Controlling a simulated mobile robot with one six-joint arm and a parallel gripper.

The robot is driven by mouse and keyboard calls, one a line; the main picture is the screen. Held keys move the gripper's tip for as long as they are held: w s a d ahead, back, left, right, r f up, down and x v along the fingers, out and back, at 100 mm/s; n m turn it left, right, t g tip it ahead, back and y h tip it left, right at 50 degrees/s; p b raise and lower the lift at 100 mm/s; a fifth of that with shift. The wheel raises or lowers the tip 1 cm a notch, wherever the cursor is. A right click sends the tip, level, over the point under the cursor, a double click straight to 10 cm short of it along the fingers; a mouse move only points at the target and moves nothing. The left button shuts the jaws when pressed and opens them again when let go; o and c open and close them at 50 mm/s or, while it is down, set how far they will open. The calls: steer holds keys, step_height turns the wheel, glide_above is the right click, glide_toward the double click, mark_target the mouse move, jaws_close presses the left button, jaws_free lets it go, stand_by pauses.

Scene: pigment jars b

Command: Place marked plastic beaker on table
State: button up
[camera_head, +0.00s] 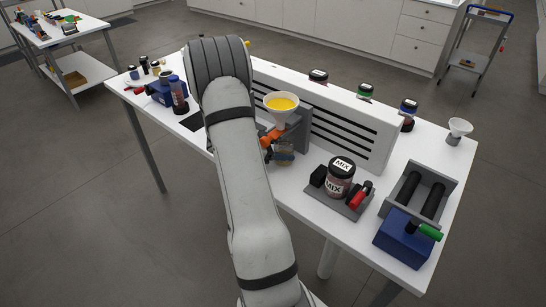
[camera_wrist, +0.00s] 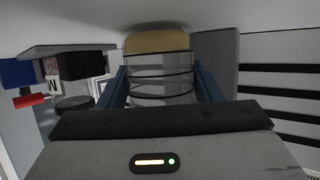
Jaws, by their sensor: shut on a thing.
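The clear plastic beaker (camera_wrist: 160,64) has dark lines around its wall and tan-yellow contents at its base. It is between the blue fingers of my gripper (camera_wrist: 162,82), which is shut on it. The wrist view is upside down, so the beaker's base is at the top. In the head view the beaker (camera_head: 284,154) is low under a white funnel (camera_head: 282,101) with yellow contents, beside an orange clamp. My arm hides most of the gripper there. The white table (camera_head: 330,222) lies beneath; I cannot tell whether the beaker touches it.
A MIX jar (camera_head: 340,177) stands in a grey holder with a red-handled clamp, right of the beaker. A slotted white panel (camera_head: 340,128) rises behind. A blue roller machine (camera_head: 403,238) is at the right end. Some bare tabletop lies between the holder and panel.

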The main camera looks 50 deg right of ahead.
steer(key=shift+w+a+r, duration=0.1)
steer(key=shift+w+a, duration=0.2)
steer(key=shift+a, duration=0.15)
steer(key=o, duration=1.1)
steer(key=shift+c, duration=0.2)
